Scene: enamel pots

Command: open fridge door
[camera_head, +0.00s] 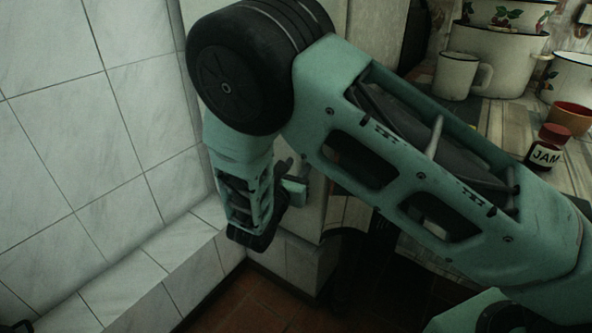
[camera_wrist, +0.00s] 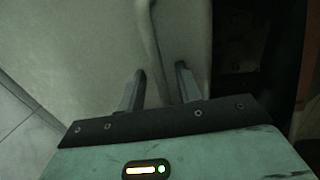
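The fridge is a cream-white cabinet. Part of its front (camera_head: 309,218) shows behind my arm in the head view, and its pale door (camera_wrist: 85,40) fills much of the wrist view. The door looks closed, but my arm hides much of it in the head view. A long, curved pale handle (camera_wrist: 150,45) runs down the door. My gripper (camera_wrist: 160,72) is open, with one dark finger on each side of the handle. The left finger is close to the handle or touching it; a gap shows before the right finger. In the head view my forearm mostly hides the fingers.
A white tiled wall (camera_head: 85,110) and low tiled ledge (camera_head: 165,265) are close on the left. A wooden counter on the right holds a white mug (camera_head: 457,77), enamel pots (camera_head: 495,55), a jam jar (camera_head: 545,150) and a small orange-brown bowl (camera_head: 571,117). Reddish floor tiles (camera_head: 275,300) lie below.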

